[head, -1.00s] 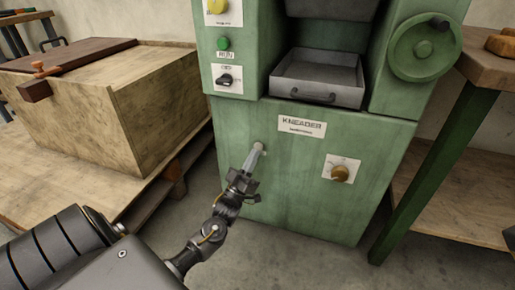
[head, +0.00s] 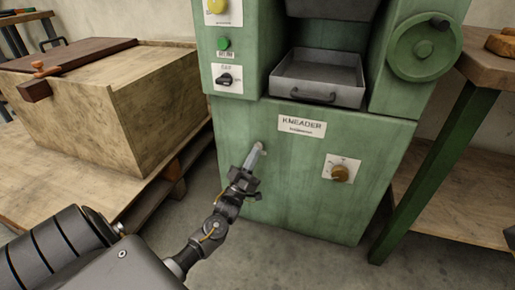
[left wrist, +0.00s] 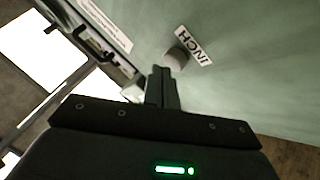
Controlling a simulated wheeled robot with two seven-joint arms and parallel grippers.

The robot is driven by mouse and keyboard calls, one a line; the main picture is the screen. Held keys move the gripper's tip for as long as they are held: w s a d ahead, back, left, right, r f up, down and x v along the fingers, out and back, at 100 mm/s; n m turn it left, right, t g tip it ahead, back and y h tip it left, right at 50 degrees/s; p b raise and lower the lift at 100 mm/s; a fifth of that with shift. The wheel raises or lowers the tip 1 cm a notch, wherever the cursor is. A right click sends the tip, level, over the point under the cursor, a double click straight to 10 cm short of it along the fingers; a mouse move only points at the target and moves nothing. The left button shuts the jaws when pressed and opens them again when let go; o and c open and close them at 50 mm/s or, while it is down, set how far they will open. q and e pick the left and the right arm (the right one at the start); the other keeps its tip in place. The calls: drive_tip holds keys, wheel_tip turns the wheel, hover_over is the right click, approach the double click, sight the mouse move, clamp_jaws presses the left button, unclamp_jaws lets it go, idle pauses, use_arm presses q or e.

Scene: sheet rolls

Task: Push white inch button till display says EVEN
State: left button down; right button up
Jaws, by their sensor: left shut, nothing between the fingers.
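The white inch button (left wrist: 176,57) sticks out of the green kneader front beside a label reading INCH (left wrist: 193,46) in the left wrist view. In the head view the button (head: 262,147) shows only as a small pale bit at my fingertips. My left gripper (head: 254,158) is shut and empty, pointing at the panel just by the button. In the left wrist view its closed fingers (left wrist: 161,86) end close to the button; I cannot tell whether they touch it. No display text is visible. My right gripper is not in view.
The kneader (head: 300,200) has a brown knob (head: 340,173), a metal tray (head: 318,78), a green button (head: 224,43), a black switch (head: 225,79) and a handwheel (head: 422,48). A wooden chest (head: 130,110) stands left, a workbench (head: 480,75) right. Floor in front is clear.

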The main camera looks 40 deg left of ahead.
use_arm(q)
drive_tip(key=shift+w+a, duration=0.15)
drive_tip(key=shift+w, duration=0.3)
idle(0.6)
idle(0.4)
drive_tip(key=shift+s+d+p, duration=0.3)
drive_tip(key=shift+s+p, duration=0.15)
drive_tip(key=shift+s, duration=0.45)
drive_tip(key=shift+s, duration=0.1)
drive_tip(key=s+p, duration=0.1)
drive_tip(key=s+d, duration=0.1)
drive_tip(key=s, duration=0.1)
drive_tip(key=s+p, duration=0.1)
drive_tip(key=shift+s+d+p, duration=0.25)
drive_tip(key=shift+d+p, duration=0.05)
drive_tip(key=shift+d, duration=0.05)
idle(0.4)
